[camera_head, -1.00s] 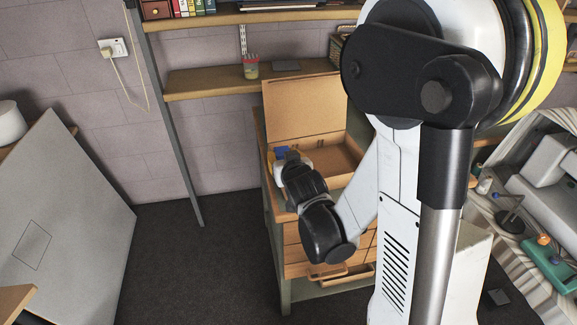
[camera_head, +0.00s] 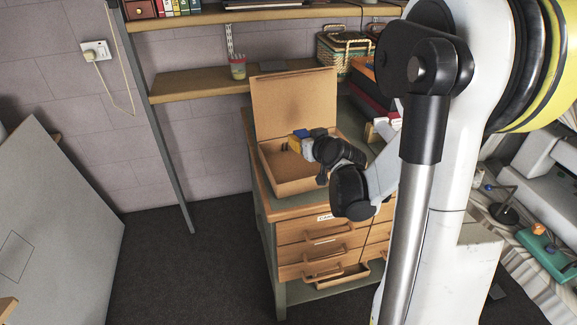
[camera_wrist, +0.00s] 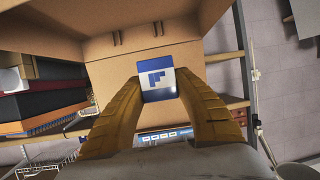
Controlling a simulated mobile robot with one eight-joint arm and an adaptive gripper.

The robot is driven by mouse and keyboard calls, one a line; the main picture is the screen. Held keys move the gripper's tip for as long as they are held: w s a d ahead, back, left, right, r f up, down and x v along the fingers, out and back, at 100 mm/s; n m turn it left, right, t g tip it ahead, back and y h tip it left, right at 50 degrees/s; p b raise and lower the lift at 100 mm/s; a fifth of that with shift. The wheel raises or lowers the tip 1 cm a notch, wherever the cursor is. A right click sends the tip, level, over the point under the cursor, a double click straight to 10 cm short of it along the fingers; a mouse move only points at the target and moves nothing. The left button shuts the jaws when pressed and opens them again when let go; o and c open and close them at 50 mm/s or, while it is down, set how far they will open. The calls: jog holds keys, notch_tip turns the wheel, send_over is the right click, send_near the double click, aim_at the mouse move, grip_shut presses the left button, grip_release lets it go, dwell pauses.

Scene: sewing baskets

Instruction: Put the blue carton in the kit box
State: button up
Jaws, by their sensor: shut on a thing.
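The blue carton (camera_wrist: 158,80), blue and white, is held between the two yellow fingers of my gripper (camera_wrist: 160,93) in the wrist view. In the head view the carton shows as a small blue patch (camera_head: 318,132) at the tip of my gripper (camera_head: 303,141). The kit box (camera_head: 292,95) is a brown open box with its lid raised at the back, on top of a wooden drawer cabinet. My gripper is over the box's opening, near its right side. The exact height above the box floor is hard to tell.
The drawer cabinet (camera_head: 310,228) has one lower drawer partly open. A wicker basket (camera_head: 345,55) and stacked dark boxes (camera_head: 372,90) stand right of the kit box. A shelf with a jar (camera_head: 238,68) runs behind. A grey panel (camera_head: 60,220) leans at the left.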

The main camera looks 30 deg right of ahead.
jog(key=a+f, duration=0.1)
jog(key=w+a+f+b, duration=0.1)
jog(key=a, duration=0.1)
jog(key=a+f, duration=0.1)
jog(key=a, duration=0.1)
jog(key=shift+w+a+f+b, duration=0.15)
jog(key=shift+w+f+b, duration=0.1)
jog(key=shift+w+b, duration=0.15)
jog(key=shift+f+b, duration=1.15)
jog(key=shift+f, duration=0.8)
jog(key=shift+f+b, duration=0.65)
jog(key=o, duration=0.8)
